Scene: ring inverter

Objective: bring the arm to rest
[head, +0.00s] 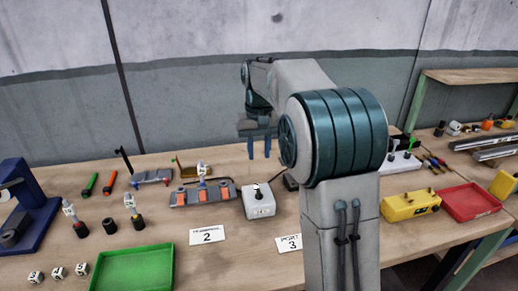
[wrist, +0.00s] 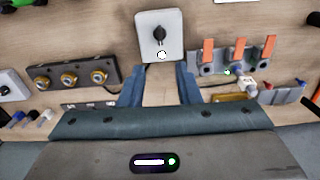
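My gripper (head: 260,156) hangs over the back part of the workbench in the head view, its two blue fingers pointing down. In the wrist view my gripper (wrist: 160,76) has its fingers clearly apart, with only bare wood between them. It holds nothing. A pale box with a black knob (head: 259,204) stands on the bench in front of the gripper. The box also shows in the wrist view (wrist: 149,45), beyond the fingertips and apart from them. My arm hides part of the bench to the right of the box.
A block with orange levers (head: 203,194) stands left of the box. A yellow box (head: 410,206) and a red tray (head: 470,202) are right of my arm. A grey wall (head: 180,100) rises behind.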

